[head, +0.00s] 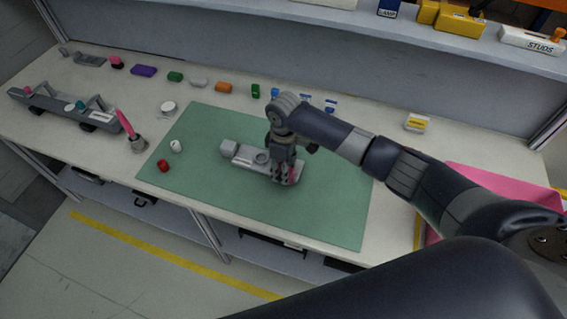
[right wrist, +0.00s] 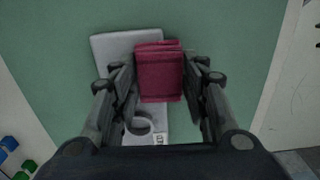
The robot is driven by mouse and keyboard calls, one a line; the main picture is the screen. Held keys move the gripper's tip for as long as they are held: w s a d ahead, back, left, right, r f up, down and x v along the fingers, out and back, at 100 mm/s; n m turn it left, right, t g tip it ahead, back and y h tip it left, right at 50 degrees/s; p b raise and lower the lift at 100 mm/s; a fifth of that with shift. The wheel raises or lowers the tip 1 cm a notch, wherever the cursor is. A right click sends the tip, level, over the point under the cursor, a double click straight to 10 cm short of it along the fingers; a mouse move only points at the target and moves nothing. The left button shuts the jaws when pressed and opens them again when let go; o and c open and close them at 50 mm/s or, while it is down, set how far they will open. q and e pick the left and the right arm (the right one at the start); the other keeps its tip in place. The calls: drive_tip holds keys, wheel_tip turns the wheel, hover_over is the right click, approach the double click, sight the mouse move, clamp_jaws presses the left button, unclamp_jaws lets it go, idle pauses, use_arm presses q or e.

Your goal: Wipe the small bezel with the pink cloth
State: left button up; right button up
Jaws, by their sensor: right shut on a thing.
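A light grey module (head: 240,152) lies on the green mat (head: 330,215), with a grey block at its left end. A round ring (head: 262,157) on it looks like the small bezel; in the right wrist view the ring (right wrist: 143,124) is partly hidden by a finger. My right gripper (head: 287,176) points down over the module's right part. It is shut on the folded pink cloth (right wrist: 160,74), which sits between its fingers over the module's plate (right wrist: 108,48). I cannot tell if cloth and plate touch. My left gripper is out of view.
A red cap (head: 163,166) and a white cap (head: 176,146) stand on the mat's left. Several small coloured parts line the back. A pink bin (head: 500,182) is at right.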

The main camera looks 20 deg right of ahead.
wheel_tip(320, 180, up, 3)
drive_tip(key=shift+a+f+p, duration=0.1)
drive_tip(key=shift+f+p, duration=0.05)
drive_tip(key=shift+p, duration=0.25)
drive_tip(key=shift+r+p, duration=0.2)
drive_tip(key=shift+p, duration=0.15)
drive_tip(key=r+p, duration=0.1)
drive_tip(key=p, duration=0.1)
drive_tip(key=r+p, duration=0.1)
drive_tip(key=shift+w+d+r, duration=0.2)
drive_tip(key=shift+w+r, duration=0.05)
drive_tip(key=shift+r, duration=0.05)
wheel_tip(320, 180, up, 2)
drive_tip(key=shift+s+a+r+p, duration=0.1)
drive_tip(key=shift+p, duration=0.65)
